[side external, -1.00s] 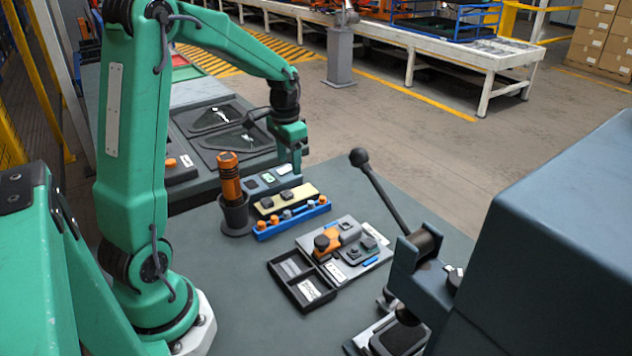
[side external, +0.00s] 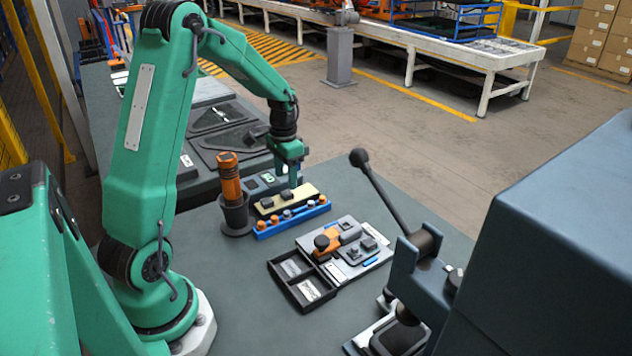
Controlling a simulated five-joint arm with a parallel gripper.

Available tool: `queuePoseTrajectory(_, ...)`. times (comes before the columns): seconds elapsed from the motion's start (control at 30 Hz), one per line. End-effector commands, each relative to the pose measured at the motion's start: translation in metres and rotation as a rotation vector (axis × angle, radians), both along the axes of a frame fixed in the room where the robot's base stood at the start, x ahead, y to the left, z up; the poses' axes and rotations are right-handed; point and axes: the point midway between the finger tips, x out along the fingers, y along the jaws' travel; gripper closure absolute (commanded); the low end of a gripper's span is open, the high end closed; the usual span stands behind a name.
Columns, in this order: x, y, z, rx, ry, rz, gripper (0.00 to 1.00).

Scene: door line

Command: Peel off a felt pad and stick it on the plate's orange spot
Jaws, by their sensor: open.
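A cream backing strip (side external: 308,189) lies on the bench and carries small dark felt pads. The left pad (side external: 267,202) shows clearly; the area of the right pad is partly hidden by my gripper. My gripper (side external: 289,183) points down over the right part of the strip, with open jaws. I cannot tell whether a fingertip touches a pad. The grey plate (side external: 376,262) lies nearer the camera, with an orange part (side external: 326,243) at its left side, a dark knob on it, and small dark and blue pieces. I cannot make out a separate orange spot.
A blue rack (side external: 290,223) with several orange and grey pegs lies just in front of the strip. An orange-and-black tool (side external: 229,178) stands in a dark cup left of it. A black two-part tray (side external: 302,282) and a lever (side external: 380,192) are nearer the camera.

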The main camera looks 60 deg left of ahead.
Motion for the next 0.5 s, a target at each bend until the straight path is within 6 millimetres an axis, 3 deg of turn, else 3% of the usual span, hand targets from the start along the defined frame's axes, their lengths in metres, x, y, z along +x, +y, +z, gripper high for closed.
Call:
queuePoseTrajectory(0.3,0.000,0.000,-0.036,-0.001,0.002,0.000,0.47)
queuePoseTrajectory(0.5,0.000,0.000,-0.046,0.000,0.001,0.000,0.47)
